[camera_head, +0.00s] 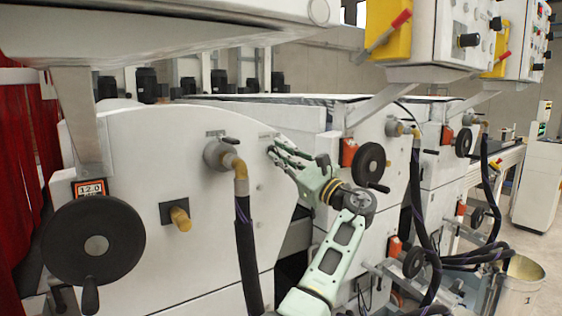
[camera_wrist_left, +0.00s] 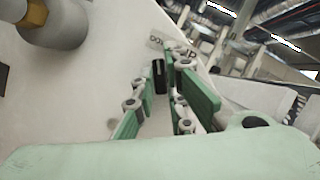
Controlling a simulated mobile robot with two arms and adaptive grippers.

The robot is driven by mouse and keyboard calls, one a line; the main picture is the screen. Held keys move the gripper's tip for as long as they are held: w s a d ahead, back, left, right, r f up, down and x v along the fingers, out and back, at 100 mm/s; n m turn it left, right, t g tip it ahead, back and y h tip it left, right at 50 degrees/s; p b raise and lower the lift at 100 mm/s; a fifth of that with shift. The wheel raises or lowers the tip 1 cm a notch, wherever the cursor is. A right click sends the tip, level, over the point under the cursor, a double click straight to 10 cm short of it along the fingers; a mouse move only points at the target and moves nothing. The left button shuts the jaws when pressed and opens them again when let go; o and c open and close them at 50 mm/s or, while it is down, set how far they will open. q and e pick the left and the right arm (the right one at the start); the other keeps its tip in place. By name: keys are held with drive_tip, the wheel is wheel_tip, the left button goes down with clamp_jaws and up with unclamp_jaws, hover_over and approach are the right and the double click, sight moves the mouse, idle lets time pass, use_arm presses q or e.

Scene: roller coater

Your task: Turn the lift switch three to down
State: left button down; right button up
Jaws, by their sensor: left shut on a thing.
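The lift switch (camera_wrist_left: 159,76) is a small black upright knob on the white machine panel, seen in the left wrist view between my left gripper's green fingers. A label with partly hidden lettering sits just above it. My left gripper (camera_head: 277,152) reaches the upper right of the large white side panel (camera_head: 185,150) in the head view. In the left wrist view the gripper (camera_wrist_left: 160,88) is shut on the switch, with a finger on either side of it. In the head view the fingers largely cover the switch. My right gripper is not in view.
A brass fitting with a black hose (camera_head: 243,220) hangs left of my arm. A large black handwheel (camera_head: 93,243) is at the lower left. Further machine units with an orange box (camera_head: 348,152) and a smaller handwheel (camera_head: 371,163) stand to the right. A control box (camera_head: 440,35) hangs above.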

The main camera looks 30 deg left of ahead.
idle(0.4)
use_arm(q)
drive_tip(key=c, duration=1.8)
unclamp_jaws()
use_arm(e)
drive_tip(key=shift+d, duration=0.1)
use_arm(q)
drive_tip(key=v, duration=1.2)
drive_tip(key=shift+w+f, duration=0.1)
drive_tip(key=shift+f, duration=0.05)
